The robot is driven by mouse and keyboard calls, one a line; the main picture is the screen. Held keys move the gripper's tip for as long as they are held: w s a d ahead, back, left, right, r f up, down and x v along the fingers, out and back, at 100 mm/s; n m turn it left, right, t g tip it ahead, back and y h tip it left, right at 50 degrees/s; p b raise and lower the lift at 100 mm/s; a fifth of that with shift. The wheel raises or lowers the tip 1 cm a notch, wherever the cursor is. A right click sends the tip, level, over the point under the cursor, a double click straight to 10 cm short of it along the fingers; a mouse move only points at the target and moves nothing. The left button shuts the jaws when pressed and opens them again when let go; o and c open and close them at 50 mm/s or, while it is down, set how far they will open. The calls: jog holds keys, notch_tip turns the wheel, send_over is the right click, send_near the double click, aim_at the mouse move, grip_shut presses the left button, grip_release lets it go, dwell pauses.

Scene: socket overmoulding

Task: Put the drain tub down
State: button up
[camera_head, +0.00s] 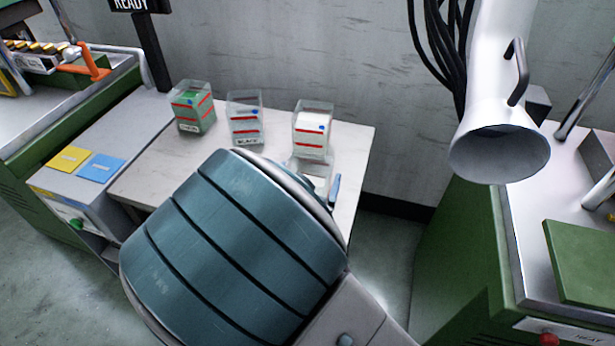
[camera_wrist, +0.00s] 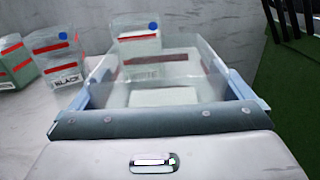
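The drain tub (camera_wrist: 160,73) is a clear open box with red stripes. In the wrist view it fills the space between the two blue fingers of my gripper (camera_wrist: 165,92), which appear to press on its side walls. A pale patch shows inside or through its bottom. In the head view only part of the drain tub (camera_head: 318,168) shows past my arm, over the right part of the white table (camera_head: 345,145). One blue fingertip of my gripper (camera_head: 335,188) shows beside it. Whether its base touches the table is hidden.
Three clear tubs stand along the table's back: one with green contents (camera_head: 192,112), one labelled BLACK (camera_head: 245,125), one with white contents (camera_head: 313,122). The white one is just behind the drain tub. A green machine (camera_head: 460,240) stands right, across a gap.

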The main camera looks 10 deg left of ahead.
jog(key=shift+r, duration=0.2)
jog(key=s+a+p, duration=0.1)
jog(key=s, duration=1.1)
